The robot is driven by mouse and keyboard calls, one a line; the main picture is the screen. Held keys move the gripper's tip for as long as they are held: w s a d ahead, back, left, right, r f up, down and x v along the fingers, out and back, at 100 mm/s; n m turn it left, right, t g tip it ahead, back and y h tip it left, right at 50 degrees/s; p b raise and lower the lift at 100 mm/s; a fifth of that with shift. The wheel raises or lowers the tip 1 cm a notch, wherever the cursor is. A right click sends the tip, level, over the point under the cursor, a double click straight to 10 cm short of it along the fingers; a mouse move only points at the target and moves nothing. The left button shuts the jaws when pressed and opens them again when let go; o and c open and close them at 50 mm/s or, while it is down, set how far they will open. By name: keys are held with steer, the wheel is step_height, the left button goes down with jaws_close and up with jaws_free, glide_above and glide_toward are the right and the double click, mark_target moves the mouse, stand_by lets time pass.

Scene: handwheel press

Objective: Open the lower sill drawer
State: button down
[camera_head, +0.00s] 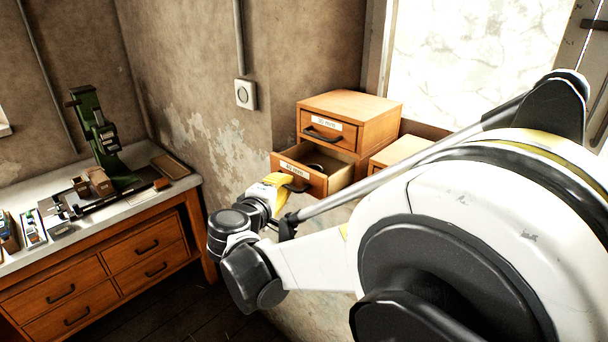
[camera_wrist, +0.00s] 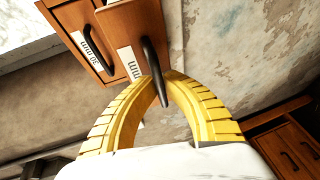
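The lower sill drawer (camera_head: 299,174) is a wooden drawer with a white label and a dark bar handle. It stands part way out, with its inside showing and a dark round thing in it. My gripper (camera_head: 283,183) is at the front of this drawer. In the wrist view its yellow fingers (camera_wrist: 166,78) curve in from both sides and close on the drawer's dark handle (camera_wrist: 153,62). The drawer front (camera_wrist: 131,28) lies just beyond the fingertips. The upper drawer (camera_head: 327,130), labelled 30 mm, is shut.
Another wooden box (camera_head: 398,151) stands right of the open drawer, partly behind my arm. A workbench (camera_head: 150,202) with a green press (camera_head: 97,135) and shut drawers stands at the left. A window (camera_head: 475,60) is behind the boxes. Floor shows between bench and sill.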

steer(key=shift+s+a, duration=0.5)
steer(key=shift+s, duration=0.1)
steer(key=c, duration=1.5)
jaws_free()
steer(key=v, duration=1.2)
steer(key=shift+s+a, duration=0.1)
steer(key=shift+a, duration=0.05)
